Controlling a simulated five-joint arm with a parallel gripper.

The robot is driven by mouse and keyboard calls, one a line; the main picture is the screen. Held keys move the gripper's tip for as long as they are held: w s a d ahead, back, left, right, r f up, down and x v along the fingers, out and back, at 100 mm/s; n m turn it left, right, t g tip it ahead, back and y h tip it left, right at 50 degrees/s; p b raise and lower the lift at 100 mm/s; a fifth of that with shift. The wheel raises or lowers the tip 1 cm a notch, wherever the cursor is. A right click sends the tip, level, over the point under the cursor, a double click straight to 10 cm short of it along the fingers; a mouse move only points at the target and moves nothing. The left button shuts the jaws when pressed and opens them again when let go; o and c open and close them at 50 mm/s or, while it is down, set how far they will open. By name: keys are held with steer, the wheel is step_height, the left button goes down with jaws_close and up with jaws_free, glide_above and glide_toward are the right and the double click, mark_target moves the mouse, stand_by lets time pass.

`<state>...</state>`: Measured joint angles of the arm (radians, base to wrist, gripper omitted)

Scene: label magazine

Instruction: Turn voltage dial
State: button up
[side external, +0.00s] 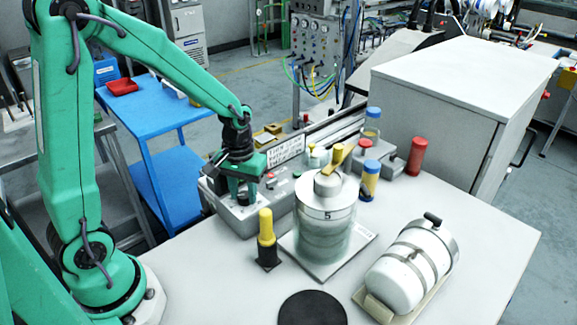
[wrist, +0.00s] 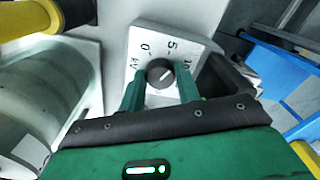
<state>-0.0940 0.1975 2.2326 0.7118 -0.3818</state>
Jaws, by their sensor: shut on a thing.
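The voltage dial is a dark round knob (wrist: 160,72) on a white scale plate (wrist: 141,46) marked 0, 5, 10 and kV. A light line on the knob points up and right in the wrist view, roughly between 5 and 10. My gripper (wrist: 161,86) has one green finger on each side of the knob and is shut on it. In the side view my gripper (side external: 243,194) points down onto the grey control box (side external: 236,222), and the dial is hidden there.
A glass jar-like vessel (side external: 324,232) marked 5 stands close right of the box. A yellow-topped black post (side external: 266,240) is in front. A white cylinder (side external: 405,272) lies at right. A black disc (side external: 312,309) is at the front. Bare tabletop (side external: 210,285) lies at front left.

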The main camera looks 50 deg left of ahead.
mark_target(243, 195)
steer(key=m, duration=0.6)
steer(key=shift+m, duration=0.3)
stand_by(0.4)
steer(key=o, duration=1)
steer(key=shift+c, duration=0.2)
steer(key=shift+r, duration=0.1)
steer(key=shift+r, duration=3.85)
steer(key=shift+s+r, duration=0.1)
steer(key=shift+r, duration=0.05)
